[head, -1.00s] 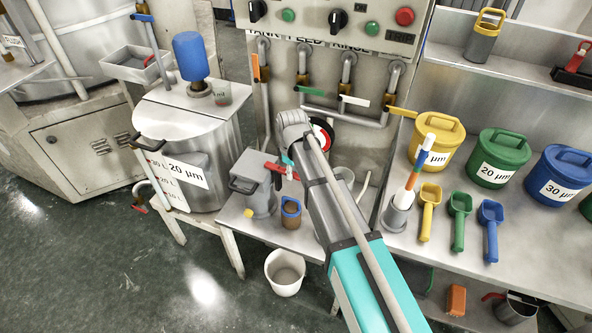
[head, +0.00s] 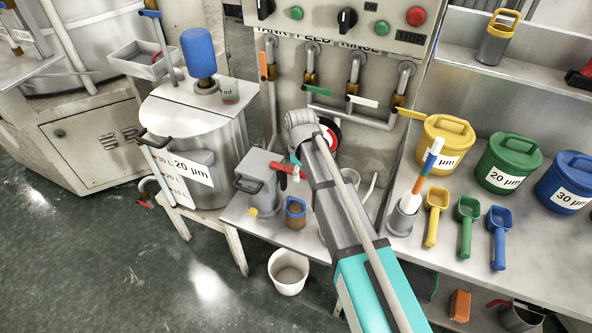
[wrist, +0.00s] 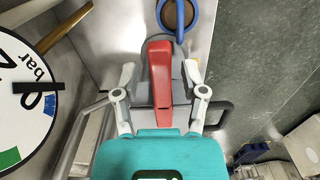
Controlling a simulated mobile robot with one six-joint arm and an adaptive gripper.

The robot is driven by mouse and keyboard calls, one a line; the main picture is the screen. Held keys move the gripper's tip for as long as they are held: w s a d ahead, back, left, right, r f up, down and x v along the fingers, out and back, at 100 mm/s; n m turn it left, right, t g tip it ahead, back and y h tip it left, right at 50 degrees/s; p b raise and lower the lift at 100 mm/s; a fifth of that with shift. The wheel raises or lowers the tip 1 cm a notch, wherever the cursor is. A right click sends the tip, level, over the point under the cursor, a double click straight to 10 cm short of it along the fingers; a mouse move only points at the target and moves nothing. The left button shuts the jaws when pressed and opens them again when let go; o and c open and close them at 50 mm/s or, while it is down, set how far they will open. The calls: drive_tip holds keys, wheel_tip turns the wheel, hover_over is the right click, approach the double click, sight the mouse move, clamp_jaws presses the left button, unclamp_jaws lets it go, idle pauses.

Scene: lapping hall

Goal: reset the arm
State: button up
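My gripper (wrist: 160,72) is open in the wrist view, one pale finger on each side of a red lever (wrist: 160,75). Gaps show between the fingers and the lever, and I cannot tell its depth relative to them. In the head view the red lever (head: 285,168) is at the top of a grey lidded can (head: 262,190) on the low metal bench. My arm reaches over this bench, and its links hide most of the gripper there.
A blue-rimmed cup (head: 296,212) stands beside the can. A dial gauge (wrist: 22,105) is close on the left in the wrist view. Valve pipes (head: 355,72) rise behind. Scoops and lidded tubs (head: 507,160) fill the right bench. A white bucket (head: 289,272) stands on the floor.

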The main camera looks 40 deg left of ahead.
drive_tip(key=shift+s+a, duration=0.15)
drive_tip(key=shift+a, duration=0.1)
idle(0.3)
drive_tip(key=shift+r, duration=0.15)
